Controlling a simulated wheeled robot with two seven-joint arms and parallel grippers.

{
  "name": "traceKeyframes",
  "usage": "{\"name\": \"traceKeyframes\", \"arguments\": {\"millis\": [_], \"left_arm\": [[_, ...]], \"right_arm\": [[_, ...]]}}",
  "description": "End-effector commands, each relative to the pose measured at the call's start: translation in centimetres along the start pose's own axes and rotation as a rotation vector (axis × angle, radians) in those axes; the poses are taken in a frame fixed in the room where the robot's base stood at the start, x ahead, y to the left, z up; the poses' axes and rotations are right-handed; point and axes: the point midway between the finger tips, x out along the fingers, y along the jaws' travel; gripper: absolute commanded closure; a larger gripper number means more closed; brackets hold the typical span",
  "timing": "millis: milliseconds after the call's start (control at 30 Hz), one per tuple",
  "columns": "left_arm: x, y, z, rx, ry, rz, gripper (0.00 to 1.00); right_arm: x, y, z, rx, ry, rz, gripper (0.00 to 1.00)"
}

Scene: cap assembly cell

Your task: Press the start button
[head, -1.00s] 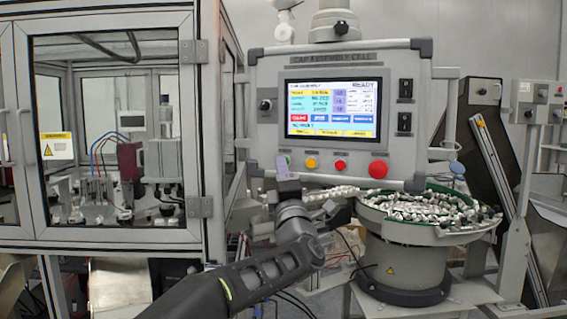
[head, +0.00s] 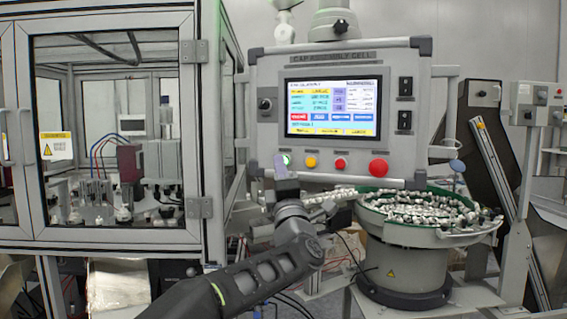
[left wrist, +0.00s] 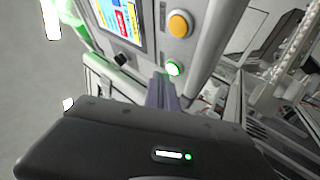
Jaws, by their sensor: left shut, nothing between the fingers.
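The start button, a green button (head: 287,160), is lit at the left end of the button row on the control panel (head: 440,95). It glows bright in the left wrist view (left wrist: 173,69). My left gripper (head: 281,164) is shut and empty, with its fingertips right at this button and partly covering it in the head view. In the left wrist view my fingertips (left wrist: 161,82) end just beside the button's lower left; I cannot tell whether they touch it. My right gripper is not in view.
A yellow button (head: 310,162), a small red button (head: 340,164) and a large red button (head: 378,167) sit to the right in the row. The screen (head: 333,107) is above. A bowl feeder (head: 410,235) stands below right; a glazed cabinet (head: 202,120) stands left.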

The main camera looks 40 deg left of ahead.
Motion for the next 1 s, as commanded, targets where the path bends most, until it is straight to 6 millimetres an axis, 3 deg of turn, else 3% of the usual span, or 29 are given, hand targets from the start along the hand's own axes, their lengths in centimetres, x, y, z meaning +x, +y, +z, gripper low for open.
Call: {"name": "traceKeyframes", "arguments": {"millis": [533,1000], "left_arm": [[-3.8,2.3,-2.7,-0.002,0.001,0.001,1.00],[-4.1,3.0,-3.0,0.000,0.000,0.000,1.00]], "right_arm": [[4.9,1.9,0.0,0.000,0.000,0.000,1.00],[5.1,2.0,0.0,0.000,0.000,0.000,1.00]]}}
